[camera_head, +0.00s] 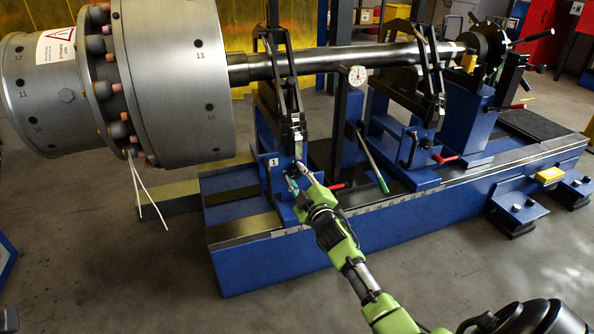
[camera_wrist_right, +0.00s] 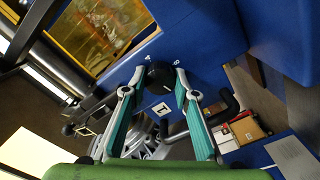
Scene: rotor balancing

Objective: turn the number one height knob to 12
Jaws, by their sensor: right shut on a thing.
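The number one height knob (camera_wrist_right: 160,74) is a dark round knob on the blue face of the front pedestal (camera_wrist_right: 202,32), in the right wrist view. White scale marks show around it; its exact setting is too small to read. A white plate marked 1 (camera_wrist_right: 161,111) is beside it, and shows in the head view (camera_head: 273,162) too. My right gripper (camera_head: 296,176) reaches the pedestal in the head view, where its fingers largely hide the knob. In the wrist view its two teal-padded fingers (camera_wrist_right: 160,80) are shut on the knob, one on each side. My left gripper is not in view.
A large grey rotor (camera_head: 175,75) with a long shaft (camera_head: 330,60) rests above the blue stand (camera_head: 340,240). The floor in front is clear.

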